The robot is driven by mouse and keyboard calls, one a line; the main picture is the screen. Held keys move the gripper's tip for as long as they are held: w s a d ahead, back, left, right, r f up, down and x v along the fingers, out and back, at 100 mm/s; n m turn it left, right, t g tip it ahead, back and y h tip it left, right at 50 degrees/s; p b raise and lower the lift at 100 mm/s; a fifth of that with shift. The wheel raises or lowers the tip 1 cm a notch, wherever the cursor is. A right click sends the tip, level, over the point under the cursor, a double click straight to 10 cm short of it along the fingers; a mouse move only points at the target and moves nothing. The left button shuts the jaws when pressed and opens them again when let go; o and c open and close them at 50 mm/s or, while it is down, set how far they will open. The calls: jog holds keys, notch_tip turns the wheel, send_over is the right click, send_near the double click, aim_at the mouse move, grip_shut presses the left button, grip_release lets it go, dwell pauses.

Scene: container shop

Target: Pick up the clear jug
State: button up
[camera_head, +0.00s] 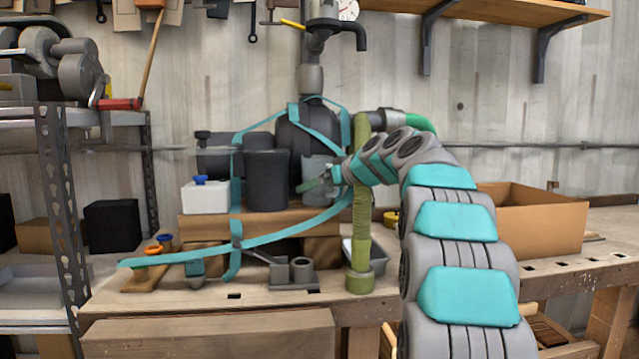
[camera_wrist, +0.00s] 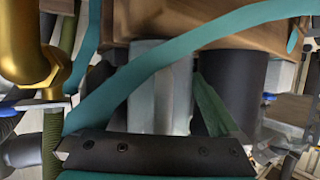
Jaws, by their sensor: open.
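The clear jug (camera_wrist: 160,90) shows in the wrist view as a pale grey, see-through body right in front of my gripper. A teal strap crosses its upper part. In the head view the jug (camera_head: 317,167) is partly hidden by my gripper (camera_head: 322,182), which is open at its side. In the wrist view one green finger lies between the jug and a black cylinder (camera_wrist: 232,82). The other finger is not clear, so I cannot tell whether the jug is between both or touched. The jug's handle is not visible.
The black cylinder (camera_head: 267,180) and a white container (camera_head: 205,196) with a blue cap stand left of the jug on a wooden block. Teal straps run around the large black vessel (camera_head: 300,137) and over the bench. A green post (camera_head: 361,220) and cardboard box (camera_head: 528,218) stand right.

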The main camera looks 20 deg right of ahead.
jog(key=shift+c, duration=0.4)
jog(key=c, duration=1.1)
jog(key=shift+r, duration=0.25)
jog(key=shift+c, duration=0.2)
